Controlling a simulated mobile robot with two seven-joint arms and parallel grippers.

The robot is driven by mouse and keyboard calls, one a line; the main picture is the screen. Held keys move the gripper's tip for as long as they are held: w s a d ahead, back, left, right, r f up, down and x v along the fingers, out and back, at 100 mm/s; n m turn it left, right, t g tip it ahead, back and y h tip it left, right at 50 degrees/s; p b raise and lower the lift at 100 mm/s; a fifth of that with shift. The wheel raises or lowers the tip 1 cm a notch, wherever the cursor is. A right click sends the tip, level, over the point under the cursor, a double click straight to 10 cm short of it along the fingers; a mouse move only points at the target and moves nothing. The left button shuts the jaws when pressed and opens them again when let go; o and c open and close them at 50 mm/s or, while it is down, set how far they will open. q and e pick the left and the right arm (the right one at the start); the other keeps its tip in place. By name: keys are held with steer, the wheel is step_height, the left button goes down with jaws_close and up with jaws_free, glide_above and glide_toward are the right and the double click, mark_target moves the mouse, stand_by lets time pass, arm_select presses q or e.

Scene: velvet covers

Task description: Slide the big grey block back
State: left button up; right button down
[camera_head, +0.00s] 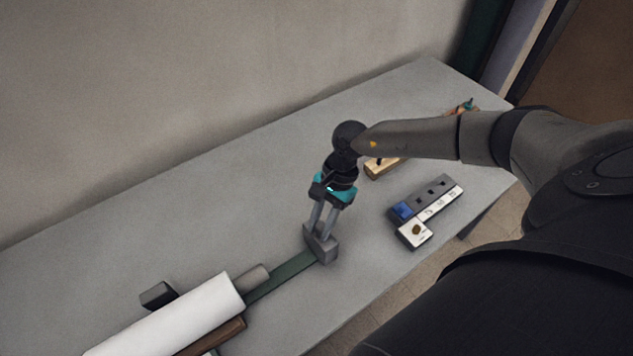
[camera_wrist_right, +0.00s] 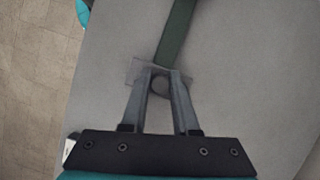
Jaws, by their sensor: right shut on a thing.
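A grey block (camera_head: 325,251) sits at the right end of a dark green strip (camera_head: 282,277) on the table. My right gripper (camera_head: 321,235) comes down on it from above, and its fingers are shut on the block's upper part. In the right wrist view, the fingertips (camera_wrist_right: 160,76) close around a small round part on the block (camera_wrist_right: 137,70), with the green strip (camera_wrist_right: 179,35) running away beyond it. The fingers hide part of the block. My left gripper is not in view.
A white roll (camera_head: 170,318) with a grey end and a brown bar (camera_head: 213,337) lies at lower left, by a dark block (camera_head: 158,294). A tray with a blue piece (camera_head: 402,210) and a wooden block (camera_head: 381,168) are to the right. The table's back left is clear.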

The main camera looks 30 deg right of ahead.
steer(key=c, duration=0.8)
jaws_free()
steer(key=shift+d, duration=0.35)
steer(key=shift+o, duration=0.7)
steer(key=shift+a, duration=0.1)
steer(key=v, duration=1.5)
steer(key=shift+r, duration=0.2)
